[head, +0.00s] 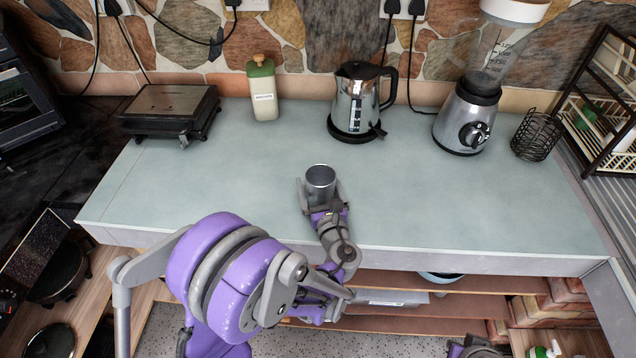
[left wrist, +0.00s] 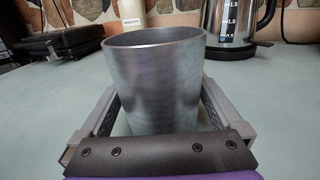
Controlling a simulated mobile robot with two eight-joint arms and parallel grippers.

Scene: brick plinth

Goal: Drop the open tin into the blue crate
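The open tin (head: 320,183) is a plain grey metal cup, upright with its mouth up, over the front middle of the counter. It fills the middle of the left wrist view (left wrist: 155,85). My left gripper (head: 321,192) has one finger on each side of the tin. Its fingers look wide apart, with slim gaps beside the tin's lower part in the left wrist view. The tin's base is hidden behind the gripper. A dark grey part at the bottom edge seems to be my right gripper (head: 476,347), mostly cut off. I cannot make out a blue crate.
A kettle (head: 357,100), a green-topped bottle (head: 263,92), a grill (head: 170,110) and a blender (head: 470,115) stand along the back. A black wire holder (head: 536,137) is at the right. The counter (head: 450,200) is clear around the tin. Shelves lie below its front edge.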

